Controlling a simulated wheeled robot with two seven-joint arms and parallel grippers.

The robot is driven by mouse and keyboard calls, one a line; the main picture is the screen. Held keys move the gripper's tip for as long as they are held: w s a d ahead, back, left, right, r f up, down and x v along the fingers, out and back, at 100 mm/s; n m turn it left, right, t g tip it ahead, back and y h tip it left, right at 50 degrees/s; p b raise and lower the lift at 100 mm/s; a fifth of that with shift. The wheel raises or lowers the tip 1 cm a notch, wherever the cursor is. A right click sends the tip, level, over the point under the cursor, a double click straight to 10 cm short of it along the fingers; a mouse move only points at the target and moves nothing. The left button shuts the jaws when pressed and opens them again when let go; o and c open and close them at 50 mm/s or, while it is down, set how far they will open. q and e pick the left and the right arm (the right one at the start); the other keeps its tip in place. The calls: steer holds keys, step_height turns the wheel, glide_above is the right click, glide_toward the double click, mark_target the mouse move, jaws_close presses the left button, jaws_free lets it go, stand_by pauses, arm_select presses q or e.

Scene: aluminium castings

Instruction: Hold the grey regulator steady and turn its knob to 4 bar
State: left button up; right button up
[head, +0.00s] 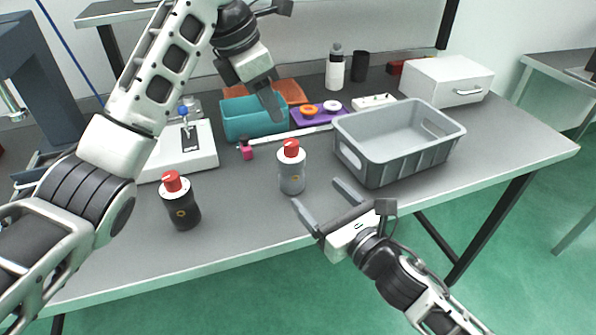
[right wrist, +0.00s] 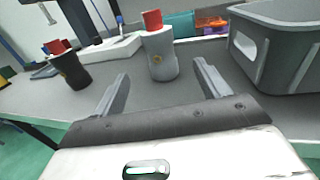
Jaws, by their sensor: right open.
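The grey regulator (head: 291,178) stands upright on the table, with a red knob (head: 290,148) on top. In the right wrist view the grey regulator (right wrist: 161,56) and its red knob (right wrist: 152,20) appear beyond and between my right fingers. My right gripper (head: 317,192) is open and empty, just in front of the grey regulator and apart from it. My left gripper (head: 272,100) hangs above and behind the regulator, near the teal bin; its fingers are seen edge-on, so their opening cannot be judged. The knob's setting is too small to read.
A black regulator (head: 184,210) with a red knob stands to the left. A grey crate (head: 376,172) is close on the right. Behind are a teal bin (head: 240,122), a small pink-and-black bottle (head: 246,152), a purple tray (head: 304,121) and a white drawer box (head: 445,82).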

mark_target(299, 175)
steer(key=x, duration=1.1)
steer(key=shift+d, duration=0.1)
